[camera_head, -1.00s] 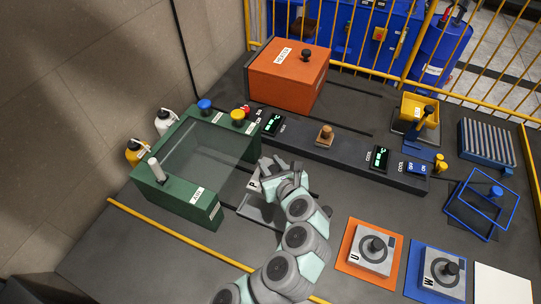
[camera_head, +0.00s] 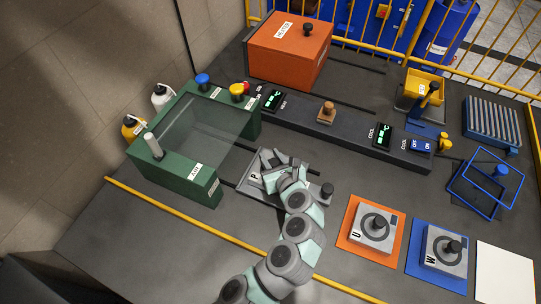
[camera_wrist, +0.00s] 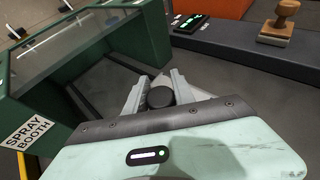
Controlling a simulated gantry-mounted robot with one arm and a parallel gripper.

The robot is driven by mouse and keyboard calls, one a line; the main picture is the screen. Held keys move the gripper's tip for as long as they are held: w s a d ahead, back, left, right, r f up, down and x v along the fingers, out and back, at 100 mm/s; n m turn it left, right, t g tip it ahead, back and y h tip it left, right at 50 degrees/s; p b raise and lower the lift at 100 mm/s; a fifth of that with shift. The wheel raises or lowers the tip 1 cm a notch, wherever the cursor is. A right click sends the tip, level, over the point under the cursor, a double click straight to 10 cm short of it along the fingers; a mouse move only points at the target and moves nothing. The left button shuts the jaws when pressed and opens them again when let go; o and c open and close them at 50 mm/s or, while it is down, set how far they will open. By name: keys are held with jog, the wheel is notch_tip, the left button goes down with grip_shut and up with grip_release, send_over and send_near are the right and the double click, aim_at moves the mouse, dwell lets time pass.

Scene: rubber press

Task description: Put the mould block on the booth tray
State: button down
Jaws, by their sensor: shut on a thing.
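The mould block (camera_head: 256,178) is a grey slab marked P, mostly hidden under my gripper. My gripper (camera_head: 272,159) is shut on its black knob, which shows between the fingers in the wrist view (camera_wrist: 160,97). The block is over the grey booth tray (camera_head: 283,203), at or very close to its surface; I cannot tell whether they touch. The tray lies just right of the green spray booth (camera_head: 200,182), with a dark knob (camera_head: 327,190) at its right end. In the wrist view the booth (camera_wrist: 40,95) is at the left.
Blocks U (camera_head: 372,229) and W (camera_head: 443,250) sit on orange and blue mats at the front right. A dark console (camera_head: 300,118) with a wooden-handled stamp (camera_head: 327,112) runs behind. An orange heater (camera_head: 290,50) is at the back. A yellow rail (camera_head: 160,207) runs along the front.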

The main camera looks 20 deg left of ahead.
aim_at(275, 164)
jog(key=c, duration=1.1)
grip_release()
jog(key=shift+f, duration=0.1)
jog(key=shift+o, duration=0.2)
jog(key=shift+r, duration=0.2)
jog(key=p+v, duration=0.3)
jog(key=v, duration=0.3)
jog(key=shift+d+r+p, duration=0.1)
jog(key=shift+p, duration=0.2)
jog(key=shift+s+d+r, duration=0.1)
jog(key=shift+s+d, duration=0.3)
jog(key=shift+s, duration=0.05)
